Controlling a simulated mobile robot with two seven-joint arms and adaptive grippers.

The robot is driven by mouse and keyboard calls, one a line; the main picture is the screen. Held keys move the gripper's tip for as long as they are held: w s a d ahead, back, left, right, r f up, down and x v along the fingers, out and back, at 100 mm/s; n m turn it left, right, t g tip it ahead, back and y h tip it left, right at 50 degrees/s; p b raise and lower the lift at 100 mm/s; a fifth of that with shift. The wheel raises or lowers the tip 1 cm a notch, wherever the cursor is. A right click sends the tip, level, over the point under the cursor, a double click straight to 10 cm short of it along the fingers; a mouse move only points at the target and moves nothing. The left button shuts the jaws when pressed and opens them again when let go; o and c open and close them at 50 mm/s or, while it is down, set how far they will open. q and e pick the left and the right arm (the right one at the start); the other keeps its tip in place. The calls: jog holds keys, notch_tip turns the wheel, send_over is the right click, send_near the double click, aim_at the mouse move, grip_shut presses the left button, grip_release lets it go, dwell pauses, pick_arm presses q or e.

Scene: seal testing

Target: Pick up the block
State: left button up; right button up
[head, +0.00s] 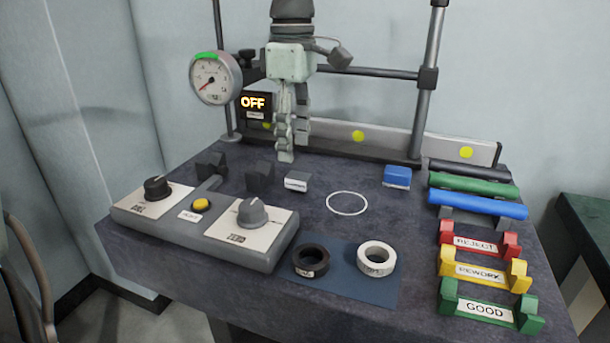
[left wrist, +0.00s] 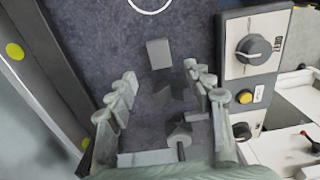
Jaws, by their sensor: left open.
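A small grey-white block (head: 297,181) lies on the dark bench top. It shows as a plain grey block (left wrist: 158,53) in the left wrist view. A blue block with a pale lower part (head: 397,177) sits further right; I cannot tell which one the task means. My left gripper (head: 291,150) points down above the bench, behind the grey-white block. In the left wrist view its fingers (left wrist: 160,76) are spread and empty, with the grey block beyond the fingertips. My right gripper is not in view.
Two dark notched stands (head: 260,178) are left of the grey-white block. A knob panel (head: 254,222) is in front. Black (head: 311,261) and white rings (head: 377,258) lie on a blue mat. Coloured racks (head: 480,240) line the right. A white circle (head: 347,203) marks clear bench.

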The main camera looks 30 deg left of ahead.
aim_at(298, 176)
pick_arm(q)
jog(key=f, duration=0.6)
jog(key=shift+d+p, duration=0.35)
grip_shut()
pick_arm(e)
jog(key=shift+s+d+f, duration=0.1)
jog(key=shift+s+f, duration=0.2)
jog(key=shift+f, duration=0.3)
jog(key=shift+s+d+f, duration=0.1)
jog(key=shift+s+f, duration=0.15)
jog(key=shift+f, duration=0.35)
